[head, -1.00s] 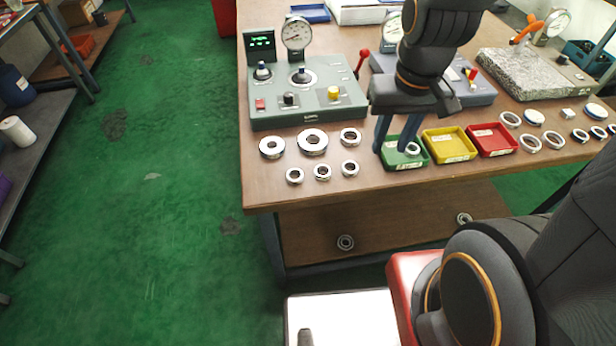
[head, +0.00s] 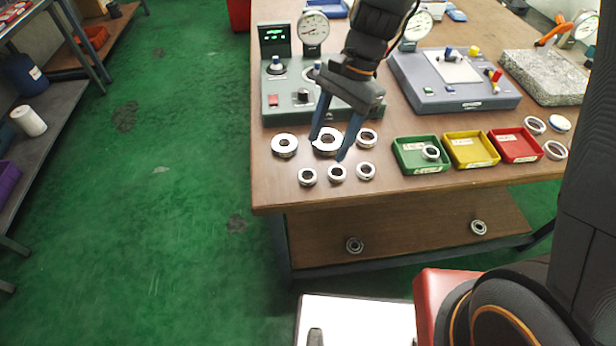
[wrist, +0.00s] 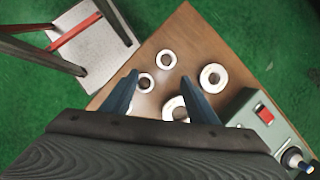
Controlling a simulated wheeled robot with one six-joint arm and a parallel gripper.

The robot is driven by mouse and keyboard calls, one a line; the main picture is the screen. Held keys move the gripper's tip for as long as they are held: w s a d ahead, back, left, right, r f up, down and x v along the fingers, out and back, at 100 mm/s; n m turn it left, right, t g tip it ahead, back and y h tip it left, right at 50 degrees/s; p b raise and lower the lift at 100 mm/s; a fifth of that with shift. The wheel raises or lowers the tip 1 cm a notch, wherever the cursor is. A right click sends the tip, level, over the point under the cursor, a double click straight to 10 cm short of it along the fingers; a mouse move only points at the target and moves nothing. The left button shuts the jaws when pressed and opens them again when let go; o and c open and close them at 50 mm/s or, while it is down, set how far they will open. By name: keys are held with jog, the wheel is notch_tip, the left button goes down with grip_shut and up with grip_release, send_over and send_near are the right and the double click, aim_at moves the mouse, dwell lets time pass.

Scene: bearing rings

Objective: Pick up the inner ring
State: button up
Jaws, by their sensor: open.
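Two rows of steel rings lie on the brown table. The front row has three smaller rings, left (head: 307,176), middle (head: 337,173) and right (head: 365,171). I cannot tell which one is the inner ring. My gripper (head: 326,149) is open and empty, above the rows, its fingers partly covering the middle wide ring. In the wrist view, a small ring (wrist: 145,83) shows between the fingers (wrist: 160,75), beside another small ring (wrist: 166,59).
A green tray (head: 400,166) holding one ring (head: 431,153), a yellow tray (head: 472,164) and a red tray (head: 515,159) stand to the right. A grey control box (head: 290,112) with a gauge stands behind the rings. The table's left front corner is clear.

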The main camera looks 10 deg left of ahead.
aim_at(311, 177)
jog(key=shift+s+a+f+m, duration=0.15)
jog(key=shift+a+f, duration=0.35)
jog(key=shift+f, duration=0.05)
jog(key=shift+s+a+f+m, duration=0.15)
jog(key=shift+a+f, duration=0.3)
jog(key=shift+f, duration=0.05)
jog(key=shift+a+p+x, duration=0.1)
jog(key=shift+p+x, duration=0.35)
jog(key=shift+x, duration=1)
jog(key=shift+a+p+x, duration=0.15)
jog(key=shift+p+x, duration=0.25)
jog(key=shift+x, duration=1.1)
jog(key=shift+s+r, duration=0.1)
jog(key=shift+s, duration=0.05)
jog(key=c, duration=1.1)
